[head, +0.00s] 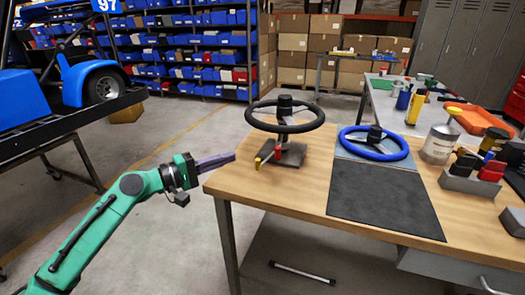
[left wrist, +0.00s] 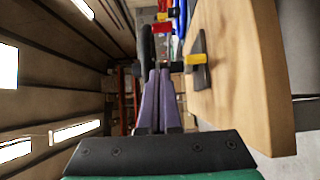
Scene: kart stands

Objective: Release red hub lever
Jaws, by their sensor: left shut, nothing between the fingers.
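A black steering wheel (head: 284,118) stands on a dark hub stand (head: 291,155) near the left end of the wooden table. A small red lever (head: 277,152) sticks out low on the front of the hub, with a yellow-tipped lever (head: 258,163) to its left. My left gripper (head: 233,157) is shut and empty, left of the stand and apart from both levers. In the left wrist view its fingers (left wrist: 160,75) are together, and the yellow tip (left wrist: 195,58) shows to their right. My right gripper is not in view.
A blue steering wheel (head: 374,142) lies on the table behind a dark mat (head: 385,200). A can (head: 439,145) and a tool holder (head: 470,185) stand at the right. A kart (head: 75,80) is on a rack at the left. Floor between rack and table is free.

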